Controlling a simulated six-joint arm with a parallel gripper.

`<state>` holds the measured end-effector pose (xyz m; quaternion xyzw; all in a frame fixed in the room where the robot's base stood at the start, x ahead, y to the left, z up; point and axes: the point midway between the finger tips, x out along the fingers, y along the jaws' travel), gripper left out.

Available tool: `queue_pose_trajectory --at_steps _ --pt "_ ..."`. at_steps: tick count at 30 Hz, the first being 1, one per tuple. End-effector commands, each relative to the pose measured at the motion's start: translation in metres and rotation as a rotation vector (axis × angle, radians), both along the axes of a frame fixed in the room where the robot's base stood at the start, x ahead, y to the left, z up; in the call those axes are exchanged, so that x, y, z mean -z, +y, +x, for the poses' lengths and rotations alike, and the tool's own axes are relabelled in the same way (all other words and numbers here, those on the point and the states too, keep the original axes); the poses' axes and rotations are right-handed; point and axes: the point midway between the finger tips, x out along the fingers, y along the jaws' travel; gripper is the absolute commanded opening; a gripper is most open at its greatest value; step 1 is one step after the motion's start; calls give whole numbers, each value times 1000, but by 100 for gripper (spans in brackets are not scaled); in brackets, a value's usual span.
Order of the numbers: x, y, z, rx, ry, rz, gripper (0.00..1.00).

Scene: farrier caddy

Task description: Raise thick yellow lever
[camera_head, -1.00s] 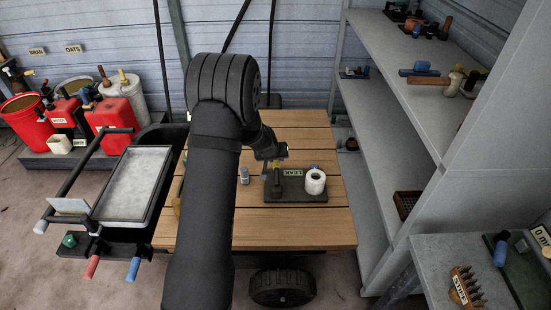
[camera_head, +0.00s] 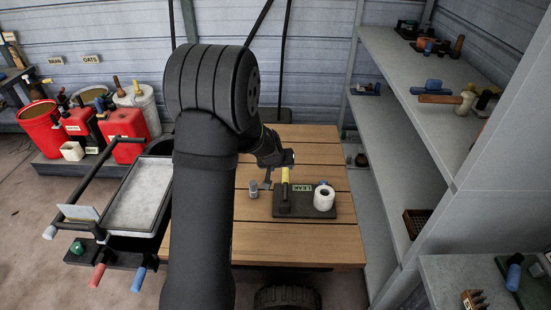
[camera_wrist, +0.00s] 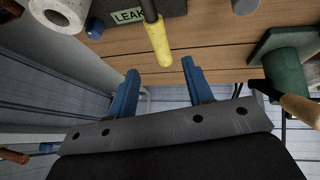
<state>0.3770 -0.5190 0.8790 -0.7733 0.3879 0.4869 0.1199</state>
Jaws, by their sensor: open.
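The thick yellow lever (camera_head: 285,174) stands on a dark base plate (camera_head: 296,211) with a green "LEAK" label, on the wooden table. In the wrist view, the lever's yellow grip (camera_wrist: 158,42) is on a dark rod, and its end lies close to the gap between my blue fingertips. My gripper (camera_wrist: 160,68) is open, one finger on each side of that end, with nothing held. In the head view, my gripper (camera_head: 279,169) is at the lever's upper end, just behind it. I cannot tell whether a finger touches it.
A white roll (camera_head: 324,199) and a blue knob (camera_wrist: 94,28) are on the same plate, right of the lever in the head view. A small grey cylinder (camera_head: 253,189) stands left of the plate. A grey shelf (camera_head: 418,140) is to the right. The front table boards (camera_head: 285,245) are clear.

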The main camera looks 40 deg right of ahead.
Motion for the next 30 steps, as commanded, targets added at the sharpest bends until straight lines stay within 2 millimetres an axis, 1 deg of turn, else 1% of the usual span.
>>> queue_pose_trajectory --at_steps 1,6,12,15,21,29,30 --pt "-9 4 -2 -1 -2 -2 47" --pt "-35 19 -9 0 -2 -4 47" --pt "-59 33 -15 0 -1 -3 47" --pt "-67 38 -18 1 -1 -2 47" --pt "-75 42 -20 1 -2 0 47" --pt "-75 42 -20 1 -1 0 47" --pt "-75 42 -20 2 -1 0 39"
